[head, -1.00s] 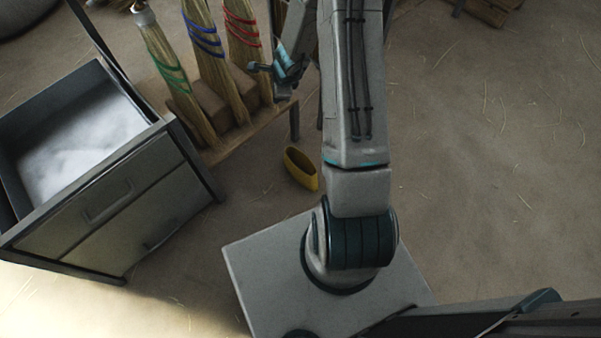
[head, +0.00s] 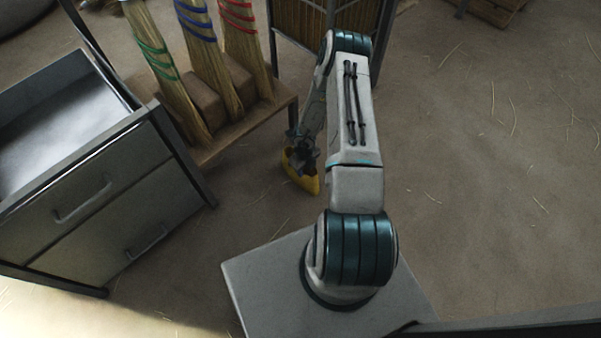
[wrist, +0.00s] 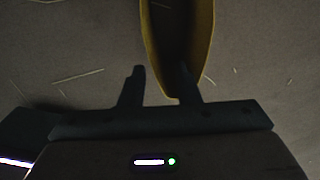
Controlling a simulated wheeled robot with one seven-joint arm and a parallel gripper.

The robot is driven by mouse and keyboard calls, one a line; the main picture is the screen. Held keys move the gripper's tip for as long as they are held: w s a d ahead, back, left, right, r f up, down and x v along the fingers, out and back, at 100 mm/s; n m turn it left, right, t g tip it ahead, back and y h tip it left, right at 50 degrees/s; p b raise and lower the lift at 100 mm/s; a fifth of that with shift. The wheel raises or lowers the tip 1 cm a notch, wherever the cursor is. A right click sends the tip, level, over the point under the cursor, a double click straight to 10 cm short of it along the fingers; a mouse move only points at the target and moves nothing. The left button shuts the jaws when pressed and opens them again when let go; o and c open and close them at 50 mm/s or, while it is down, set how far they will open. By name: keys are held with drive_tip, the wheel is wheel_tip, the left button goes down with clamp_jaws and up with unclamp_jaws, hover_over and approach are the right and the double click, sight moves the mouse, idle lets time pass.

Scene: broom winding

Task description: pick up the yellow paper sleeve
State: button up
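The yellow paper sleeve (head: 311,184) lies on the floor in the head view, just past my base, partly hidden by my gripper (head: 302,158). In the wrist view the sleeve (wrist: 206,35) is an open, dark-centred loop running from the top edge to a narrow near end. My gripper (wrist: 160,75) is open, with two dark fingers apart. The left finger shows left of the sleeve and the right finger overlaps its near end. The sleeve's left wall appears between the fingertips. I cannot tell whether either finger touches it.
A wooden bench (head: 250,124) with several bound brooms stands behind and left of the sleeve. A metal drawer cabinet (head: 120,215), its top tray open, is at left. The floor (head: 480,190) on the right is clear apart from loose straws.

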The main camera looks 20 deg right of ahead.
wheel_tip(320, 180, down, 3)
drive_tip(key=shift+r+b, duration=0.15)
drive_tip(key=shift+b, duration=0.15)
drive_tip(key=b, duration=0.3)
hover_over(304, 189)
wheel_tip(304, 189, down, 5)
drive_tip(key=shift+w+d+f, duration=0.1)
drive_tip(key=shift+f, duration=0.05)
clamp_jaws()
